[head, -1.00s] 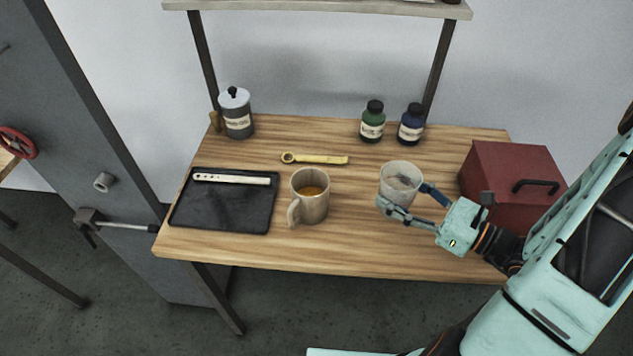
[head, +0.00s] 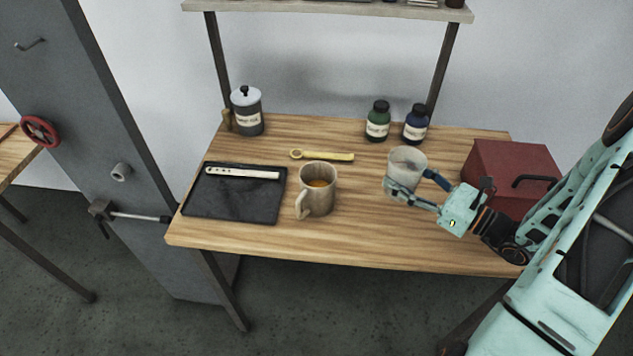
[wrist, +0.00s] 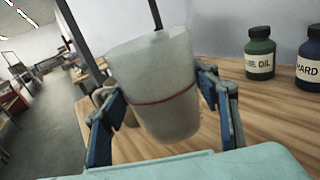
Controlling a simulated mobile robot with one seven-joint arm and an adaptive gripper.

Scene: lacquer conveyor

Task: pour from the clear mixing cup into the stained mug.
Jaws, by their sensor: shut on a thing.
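The clear mixing cup (head: 405,164) is a cloudy, translucent cup, held near upright at the right middle of the table in the head view. My gripper (head: 412,190) is shut on it from the right. In the wrist view the cup (wrist: 152,85) fills the middle, with a thin red line around it and a finger on each side. The stained mug (head: 318,195) stands upright to the left of the cup, handle toward the front left, with amber-brown contents showing inside. In the wrist view the mug is mostly hidden behind the cup. The cup's contents are not clear to see.
A black tray (head: 232,205) with a pale ruler-like strip (head: 243,173) lies left of the mug. A yellow wrench-like tool (head: 325,156) lies behind it. A lidded canister (head: 248,112), green bottle (head: 377,122) and blue bottle (head: 415,124) stand at the back. A red box (head: 500,170) is at right.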

